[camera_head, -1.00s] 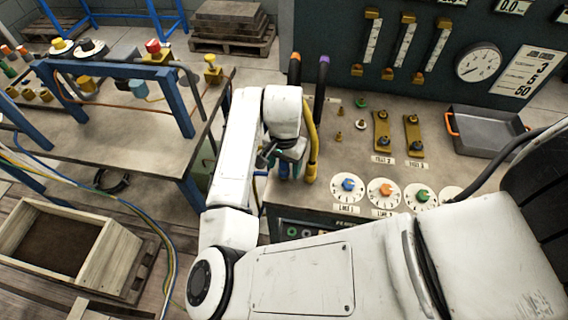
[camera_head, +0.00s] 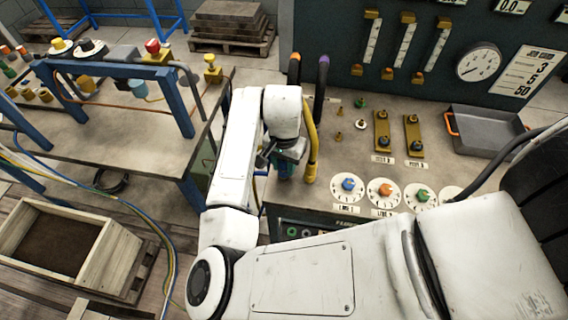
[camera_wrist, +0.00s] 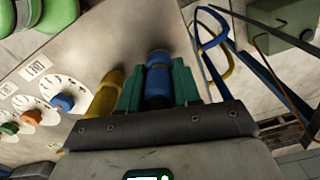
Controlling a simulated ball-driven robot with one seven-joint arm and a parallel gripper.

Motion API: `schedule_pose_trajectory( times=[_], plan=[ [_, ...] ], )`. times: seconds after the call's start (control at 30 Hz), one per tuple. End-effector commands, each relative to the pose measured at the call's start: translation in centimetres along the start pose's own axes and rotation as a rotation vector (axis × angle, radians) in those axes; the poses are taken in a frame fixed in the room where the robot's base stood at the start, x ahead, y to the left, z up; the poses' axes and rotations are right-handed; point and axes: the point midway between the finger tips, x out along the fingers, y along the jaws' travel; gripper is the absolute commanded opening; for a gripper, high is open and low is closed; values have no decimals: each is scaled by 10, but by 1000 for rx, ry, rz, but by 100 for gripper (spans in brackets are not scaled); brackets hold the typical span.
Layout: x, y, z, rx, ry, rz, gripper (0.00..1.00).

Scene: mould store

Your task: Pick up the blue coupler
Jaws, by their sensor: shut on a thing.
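The blue coupler (camera_wrist: 158,82) stands between the two teal fingers of my gripper (camera_wrist: 157,88) in the wrist view, with a finger against each side. My gripper is shut on it. In the head view my gripper (camera_head: 286,158) is at the left end of the console top, and the coupler is mostly hidden by the gripper and arm. I cannot tell whether the coupler is clear of the surface. A yellow coupler (camera_wrist: 104,95) is close beside the left finger in the wrist view, and its yellow hose (camera_head: 311,150) rises in the head view.
Orange-tipped (camera_head: 294,68) and purple-tipped (camera_head: 322,78) dark hoses stand behind my gripper. Dials (camera_head: 348,187) with coloured knobs and brass-coloured plates (camera_head: 382,132) lie to the right. A grey tray (camera_head: 487,130) is farther right. A blue-framed bench (camera_head: 120,130) stands left, with a wooden crate (camera_head: 100,262) below.

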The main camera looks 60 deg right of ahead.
Motion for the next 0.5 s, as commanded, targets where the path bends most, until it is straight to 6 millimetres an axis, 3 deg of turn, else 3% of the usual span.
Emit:
schedule_pose_trajectory(
  times=[0.17,0.37,0.5],
  plan=[
    [-6,0,0,0,2,-1,0],
    [-29,-1,0,2,2,-4,0],
    [-51,17,2,4,4,-3,0]
  ],
)
